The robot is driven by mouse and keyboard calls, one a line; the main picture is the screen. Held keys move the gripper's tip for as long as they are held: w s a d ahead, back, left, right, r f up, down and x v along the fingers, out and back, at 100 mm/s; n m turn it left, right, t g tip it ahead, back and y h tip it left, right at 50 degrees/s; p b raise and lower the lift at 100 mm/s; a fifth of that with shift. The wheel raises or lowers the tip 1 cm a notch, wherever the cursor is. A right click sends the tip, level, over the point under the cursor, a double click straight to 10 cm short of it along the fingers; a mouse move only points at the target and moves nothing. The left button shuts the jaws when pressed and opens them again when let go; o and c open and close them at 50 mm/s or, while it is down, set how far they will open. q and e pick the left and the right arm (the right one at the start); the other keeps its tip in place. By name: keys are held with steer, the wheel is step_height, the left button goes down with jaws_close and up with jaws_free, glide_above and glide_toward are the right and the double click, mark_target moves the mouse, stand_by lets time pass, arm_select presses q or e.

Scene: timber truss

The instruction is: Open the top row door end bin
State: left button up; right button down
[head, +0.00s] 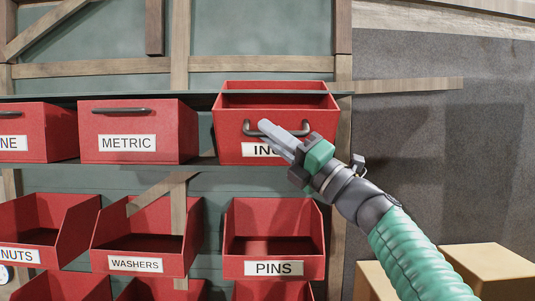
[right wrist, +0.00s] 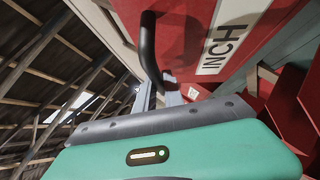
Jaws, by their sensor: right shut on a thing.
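The red end bin labelled INCH (head: 235,130) is at the right end of the top row in the head view. It stands out further than its neighbours, and its open top shows. Its dark bar handle (head: 250,130) crosses the front above the label. My right gripper (head: 268,129) is shut on the handle and hides part of it and of the label. In the right wrist view the handle (right wrist: 148,45) runs down to the gripper fingers (right wrist: 170,96), beside the bin's red front (right wrist: 185,30). My left gripper is not in view.
A METRIC bin (head: 140,120) sits left of it in the top row. Open bins labelled PINS (head: 275,269), WASHERS (head: 135,264) and NUTS (head: 20,256) stand below. Cardboard boxes (head: 490,268) are at lower right. A timber post (head: 341,215) stands right of the bins.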

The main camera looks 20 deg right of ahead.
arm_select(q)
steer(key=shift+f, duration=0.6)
arm_select(e)
steer(key=shift+d+f, duration=0.1)
steer(key=shift+f, duration=0.2)
steer(key=shift+r, duration=0.1)
steer(key=c, duration=1.8)
jaws_free()
steer(key=o, duration=0.3)
steer(key=shift+d, duration=0.25)
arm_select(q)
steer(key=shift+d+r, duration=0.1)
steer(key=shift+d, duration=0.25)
arm_select(e)
steer(key=shift+o, duration=0.2)
steer(key=shift+d, duration=0.2)
